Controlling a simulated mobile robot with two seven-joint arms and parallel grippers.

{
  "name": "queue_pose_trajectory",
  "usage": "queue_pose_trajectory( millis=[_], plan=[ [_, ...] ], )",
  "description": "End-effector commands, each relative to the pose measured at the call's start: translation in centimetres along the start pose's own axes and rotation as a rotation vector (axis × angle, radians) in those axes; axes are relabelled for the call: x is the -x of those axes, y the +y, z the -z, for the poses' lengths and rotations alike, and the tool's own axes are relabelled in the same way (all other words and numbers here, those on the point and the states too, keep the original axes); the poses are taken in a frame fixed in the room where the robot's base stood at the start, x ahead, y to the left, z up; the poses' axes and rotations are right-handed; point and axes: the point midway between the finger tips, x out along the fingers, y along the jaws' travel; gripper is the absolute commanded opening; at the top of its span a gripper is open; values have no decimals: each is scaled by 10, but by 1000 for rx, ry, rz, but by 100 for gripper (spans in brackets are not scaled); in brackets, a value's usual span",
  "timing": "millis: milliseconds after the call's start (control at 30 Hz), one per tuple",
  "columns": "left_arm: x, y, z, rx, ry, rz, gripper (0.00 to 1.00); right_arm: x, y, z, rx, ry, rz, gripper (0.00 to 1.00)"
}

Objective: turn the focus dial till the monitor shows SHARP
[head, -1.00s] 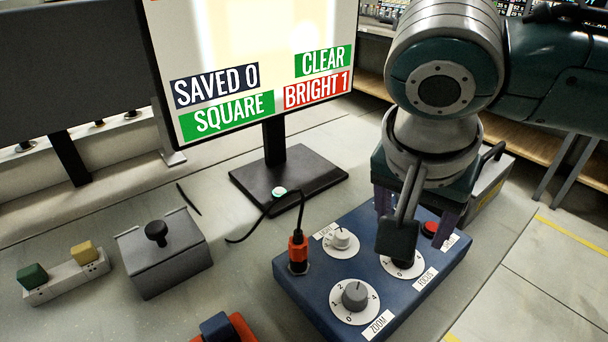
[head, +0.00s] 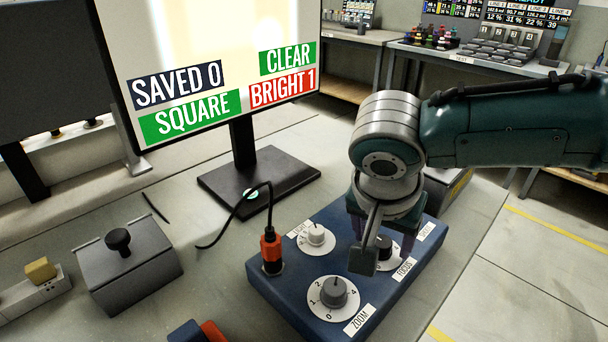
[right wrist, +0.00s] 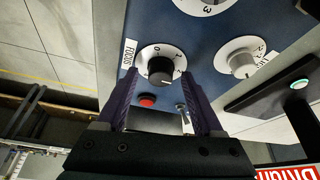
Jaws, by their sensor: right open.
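The focus dial (head: 384,246) is a dark knob on a white numbered disc, on the blue control box (head: 262,290). My right gripper (right wrist: 160,78) is open, its two fingers on either side of the dark focus knob (right wrist: 160,70) in the right wrist view; I cannot tell whether they touch it. In the head view the right gripper (head: 382,238) partly hides this dial. The monitor (head: 215,60) shows SAVED 0, SQUARE, CLEAR and BRIGHT 1. Its top is cut off, and no SHARP label is in view. My left gripper is not in view.
The zoom dial (head: 333,292) and light dial (head: 315,235) are on the same box, near an orange plug (head: 271,250) with a black cable. A red button (right wrist: 147,100) and a small toggle lie near the fingers. A grey box with a black knob (head: 118,240) stands left.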

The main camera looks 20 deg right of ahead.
Motion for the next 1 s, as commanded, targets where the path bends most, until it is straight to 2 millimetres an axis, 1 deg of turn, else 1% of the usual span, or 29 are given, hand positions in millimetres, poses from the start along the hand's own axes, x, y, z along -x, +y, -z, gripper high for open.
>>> queue_pose_trajectory(
  millis=[33, 67, 600, 667, 867, 1000],
  plan=[
    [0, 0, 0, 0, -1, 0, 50, 0, 0, 0, 0, 0, 0, 69],
    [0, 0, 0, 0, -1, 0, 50, 0, 0, 0, 0, 0, 0, 66],
    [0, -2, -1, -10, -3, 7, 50, 0, 0, 0, 0, 0, 0, 6],
    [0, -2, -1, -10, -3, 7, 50, 0, 0, 0, 1, 0, 0, 0],
    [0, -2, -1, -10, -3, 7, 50, 1, 0, 0, 1, 0, 0, 0],
    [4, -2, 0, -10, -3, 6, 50, 2, 0, 0, 10, -1, 4, 0]
  ],
)
